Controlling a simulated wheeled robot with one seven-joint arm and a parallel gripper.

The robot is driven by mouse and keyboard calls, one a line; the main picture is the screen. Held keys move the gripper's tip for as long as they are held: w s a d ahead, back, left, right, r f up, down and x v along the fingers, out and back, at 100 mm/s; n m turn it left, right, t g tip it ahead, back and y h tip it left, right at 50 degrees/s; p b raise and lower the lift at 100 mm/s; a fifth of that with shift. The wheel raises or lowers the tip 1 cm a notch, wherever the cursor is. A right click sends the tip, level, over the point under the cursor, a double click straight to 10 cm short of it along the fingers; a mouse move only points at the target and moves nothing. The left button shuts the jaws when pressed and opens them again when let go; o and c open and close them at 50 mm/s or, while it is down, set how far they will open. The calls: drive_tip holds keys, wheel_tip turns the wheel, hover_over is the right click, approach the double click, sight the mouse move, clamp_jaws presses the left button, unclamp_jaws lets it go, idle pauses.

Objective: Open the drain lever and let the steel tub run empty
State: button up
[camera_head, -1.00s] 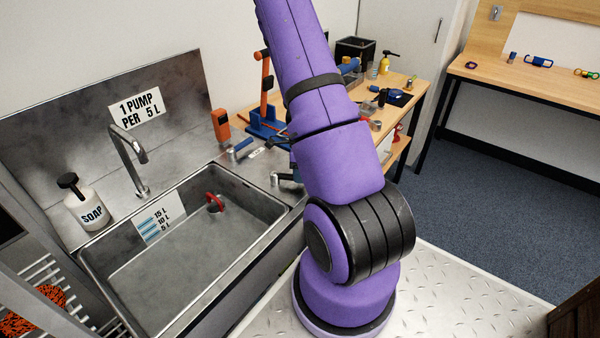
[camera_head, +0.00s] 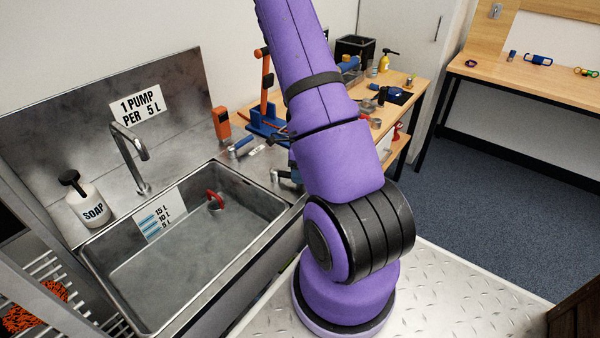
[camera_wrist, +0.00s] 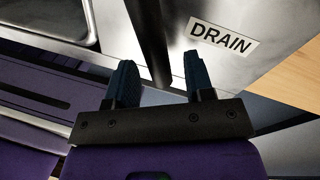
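The steel tub (camera_head: 110,285) is at the left in the head view, with a volume scale on its inner wall and a red-handled thing (camera_head: 215,200) inside. Its contents look grey and cloudy; I cannot tell the exact level. In the wrist view a dark bar (camera_wrist: 146,30), apparently the drain lever, runs down between my fingers beside the DRAIN label (camera_wrist: 222,40). My gripper (camera_wrist: 157,64) is open, one blue finger on each side of the bar, with visible gaps. I cannot tell how deep the bar sits between them.
A tap (camera_head: 132,150) arches over the tub, and a soap bottle (camera_head: 88,205) stands at its left. A cluttered wooden bench (camera_head: 405,92) lies behind my arm.

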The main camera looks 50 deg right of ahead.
wheel_tip(320, 180, up, 11)
drive_tip(key=d, duration=0.2)
drive_tip(key=shift+w+f, duration=0.2)
drive_tip(key=shift+w, duration=0.25)
drive_tip(key=shift+a, duration=0.1)
idle(0.4)
drive_tip(key=w+a+r+n+t, duration=0.2)
drive_tip(key=a+r+n+t, duration=0.1)
drive_tip(key=a+r+n, duration=1.5)
drive_tip(key=s+a+r+n+t+h, duration=0.2)
drive_tip(key=s+a+r+n+t, duration=0.1)
drive_tip(key=s+a+r+n, duration=0.7)
drive_tip(key=shift+s+a+r+n, duration=0.25)
drive_tip(key=shift+s+r+n, duration=0.9)
drive_tip(key=shift+s+n, duration=0.45)
